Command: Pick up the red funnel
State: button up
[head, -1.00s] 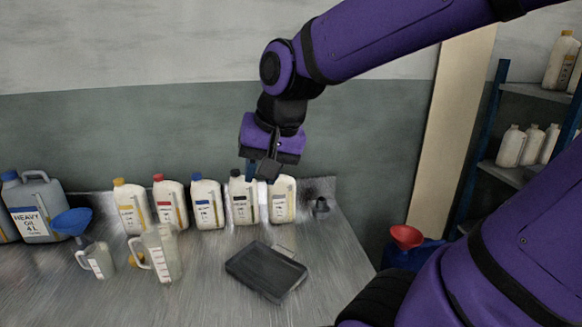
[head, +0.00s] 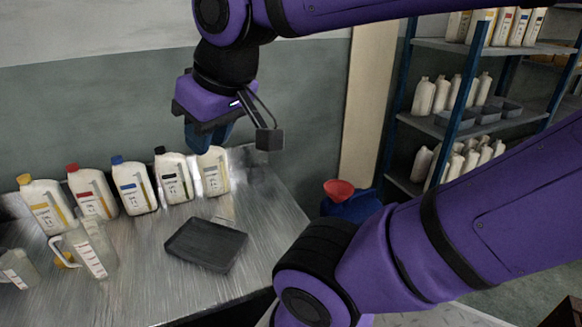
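The red funnel (head: 340,190) sits on top of a dark blue container (head: 350,207) beyond the right end of the metal table, by the wall panel. My arm partly hides the container's lower part. My gripper (head: 208,138) hangs above the back of the table, over the row of bottles, to the left of the funnel and well apart from it. Its fingers point down. They are partly hidden, and I cannot tell whether they are open or shut.
Several white bottles (head: 134,187) line the back of the metal table (head: 150,262). A dark tray (head: 206,244) and a clear measuring jug (head: 90,250) stand in front of them. Blue-framed shelves (head: 440,128) with bottles and bins stand at the right.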

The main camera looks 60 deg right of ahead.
aim_at(338, 190)
jog(key=z, duration=1.95)
jog(key=u, duration=0.35)
jog(key=l+u, duration=0.2)
jog(key=u, duration=0.25)
jog(key=i+l+u, duration=0.1)
jog(key=l+u, duration=0.15)
jog(key=u, duration=0.2)
jog(key=l+u, duration=0.25)
jog(key=u, duration=0.15)
jog(key=l, duration=0.5)
jog(key=k+l, duration=0.1)
jog(key=l, duration=0.45)
